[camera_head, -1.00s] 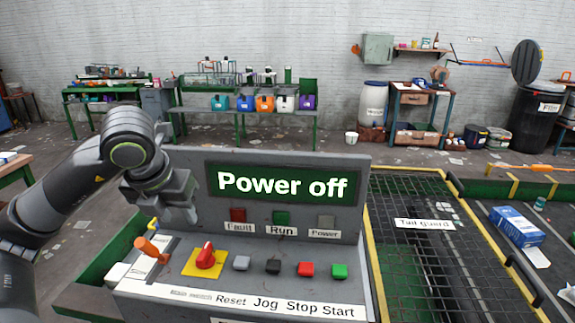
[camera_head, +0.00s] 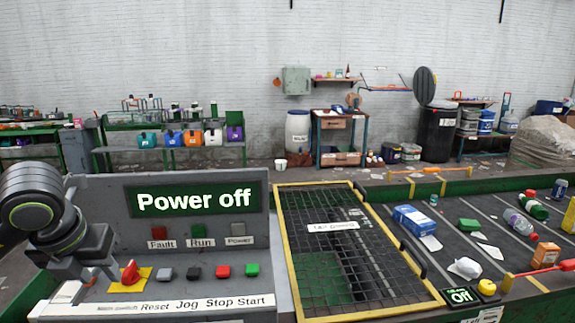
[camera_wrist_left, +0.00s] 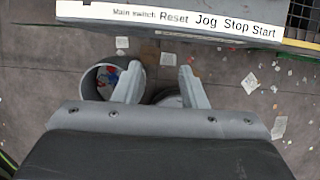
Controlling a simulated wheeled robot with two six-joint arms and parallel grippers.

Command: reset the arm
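My left arm comes in from the left in the head view, and its gripper (camera_head: 88,268) hangs in front of the left end of the control panel (camera_head: 100,190). In the left wrist view the two gripper fingers (camera_wrist_left: 160,86) are apart with nothing between them. The panel's front edge, with its switch labels (camera_wrist_left: 195,20), lies beyond the fingertips. In the head view the red main switch (camera_head: 131,271) is just right of the gripper. The screen (camera_head: 194,198) reads "Power off". My right gripper is not in view.
Grey, black, red and green buttons (camera_head: 208,271) line the panel. A yellow-framed mesh guard (camera_head: 318,205) is beside it. The belt (camera_head: 455,240) at right carries a blue box (camera_head: 413,219), bottles and other items. A round bin (camera_wrist_left: 100,80) stands on the floor below the gripper.

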